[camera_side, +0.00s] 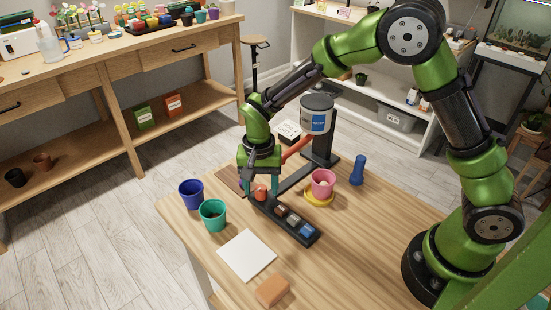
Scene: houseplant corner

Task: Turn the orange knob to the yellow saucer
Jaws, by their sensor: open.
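The orange knob (261,194) sits at the far left end of a long dark panel (299,233) on the wooden table. My gripper (261,188) points down over it, open, with one finger on each side of the knob. I cannot tell whether the fingers touch it. The yellow saucer (309,201) lies right of the knob and bears a pink pot (323,179). Which way the knob points is too small to tell.
A dark stand (321,150) with a grey tank (317,121) and a red-orange arm (297,148) rises behind my gripper. A blue pot (191,195) and green pot (212,220) stand left. A blue bottle-like object (358,171), white sheet (247,256) and orange block (272,291) lie about.

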